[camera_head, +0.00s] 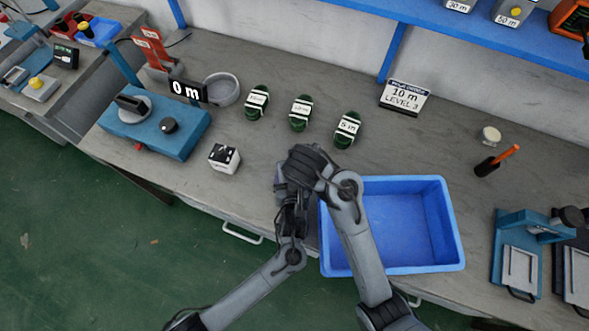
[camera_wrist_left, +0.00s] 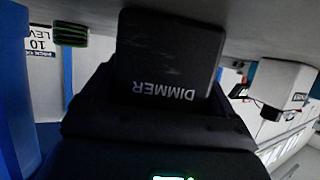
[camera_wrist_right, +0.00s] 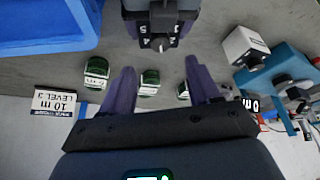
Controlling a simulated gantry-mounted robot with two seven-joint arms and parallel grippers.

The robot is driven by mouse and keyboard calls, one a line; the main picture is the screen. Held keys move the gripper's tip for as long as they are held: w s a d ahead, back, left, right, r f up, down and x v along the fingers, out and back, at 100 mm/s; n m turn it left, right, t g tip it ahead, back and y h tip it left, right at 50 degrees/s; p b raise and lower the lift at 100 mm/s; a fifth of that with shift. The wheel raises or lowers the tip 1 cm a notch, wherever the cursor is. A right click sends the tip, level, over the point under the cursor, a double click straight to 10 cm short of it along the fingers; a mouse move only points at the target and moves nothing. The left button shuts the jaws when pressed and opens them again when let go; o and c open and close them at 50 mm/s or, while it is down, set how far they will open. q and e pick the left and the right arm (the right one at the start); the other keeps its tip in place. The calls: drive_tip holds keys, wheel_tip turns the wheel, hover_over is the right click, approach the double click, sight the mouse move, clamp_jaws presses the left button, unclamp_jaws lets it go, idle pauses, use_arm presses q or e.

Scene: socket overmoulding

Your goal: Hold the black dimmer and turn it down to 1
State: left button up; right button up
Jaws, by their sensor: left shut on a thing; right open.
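The black dimmer (camera_wrist_left: 165,60), a dark box lettered DIMMER, is between the fingers of my left gripper (camera_wrist_left: 150,100), which is shut on it. In the right wrist view, a dark block with a small knob and white marks (camera_wrist_right: 160,28), apparently the dimmer, shows at the top edge. The setting cannot be read. My right gripper (camera_wrist_right: 160,66) is open and empty, its fingertips pointing towards the knob and apart from it. In the head view, my left gripper (camera_head: 288,190) and right gripper (camera_head: 308,162) are close together and hide the dimmer.
A blue bin (camera_head: 437,222) stands right of the grippers. Several green labelled coils (camera_head: 300,113) lie behind them. A white box (camera_head: 224,158) and a blue device (camera_head: 150,130) stand left. A 10 m LEVEL 3 sign (camera_head: 404,97) stands at the back.

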drive_tip(key=x, duration=0.9)
drive_tip(key=shift+a, duration=0.1)
idle(0.3)
drive_tip(key=c, duration=1.1)
drive_tip(key=shift+o, duration=0.2)
drive_tip(key=shift+n+y, duration=0.3)
drive_tip(key=shift+n, duration=0.5)
drive_tip(key=o, duration=1.1)
drive_tip(key=shift+c, duration=0.2)
